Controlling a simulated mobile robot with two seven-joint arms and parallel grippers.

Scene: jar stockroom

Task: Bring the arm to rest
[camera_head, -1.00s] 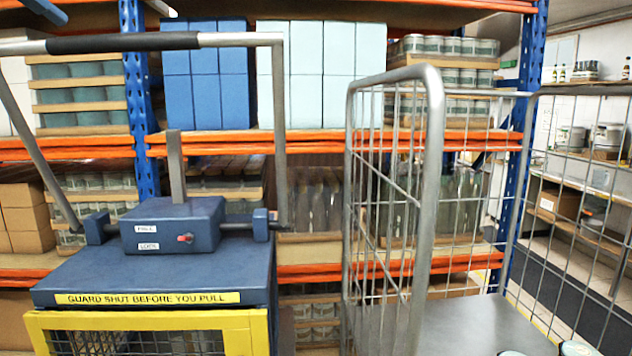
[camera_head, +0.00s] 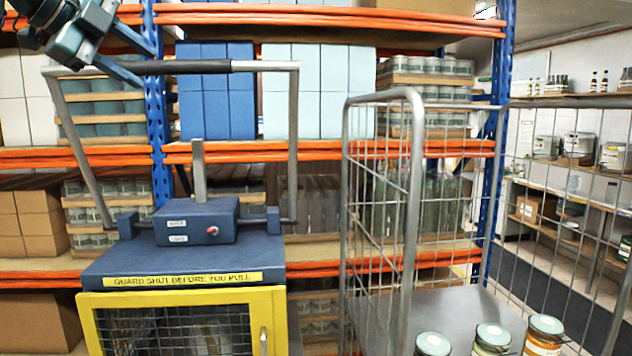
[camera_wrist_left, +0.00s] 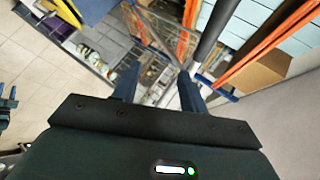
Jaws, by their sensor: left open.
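My left gripper (camera_head: 143,66) is high at the upper left of the head view, in front of the upper shelves and near the top left of the grey push handle (camera_head: 176,68). It also shows in the left wrist view (camera_wrist_left: 158,72), with its two dark fingers apart and nothing between them. My right gripper does not show in the head view. A dark pronged part at the left edge of the wrist view is too small to name.
A blue-topped cart (camera_head: 186,264) with a yellow mesh guard (camera_head: 268,318) stands at the left. A grey wire cage trolley (camera_head: 415,200) stands to its right, with several jars (camera_head: 492,337) low down. Orange-beamed shelving (camera_head: 330,148) with boxes and jars runs behind.

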